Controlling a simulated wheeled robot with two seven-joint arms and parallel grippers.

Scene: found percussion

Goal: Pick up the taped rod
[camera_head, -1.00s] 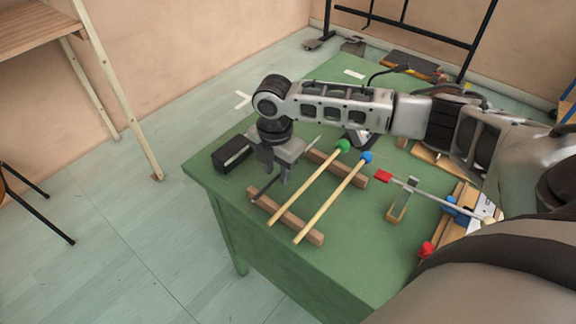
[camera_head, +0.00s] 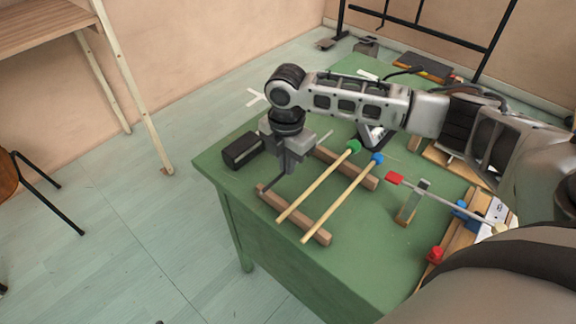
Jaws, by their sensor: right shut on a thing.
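The taped rod (camera_head: 268,186) is thin, with a dark lower-left end near the end of the front wooden rail and a grey tip at the upper right. My right gripper (camera_head: 286,169) points down at the table and is shut on the rod, hiding its middle. I cannot tell whether the rod still touches the rails. Beside it, a green-headed mallet (camera_head: 318,188) and a blue-headed mallet (camera_head: 342,201) lie across the front rail (camera_head: 313,229) and the rear rail (camera_head: 364,179). My left gripper is out of view.
A black box (camera_head: 241,151) sits left of the gripper, close to the edge of the green table (camera_head: 370,263). The table's front is clear.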

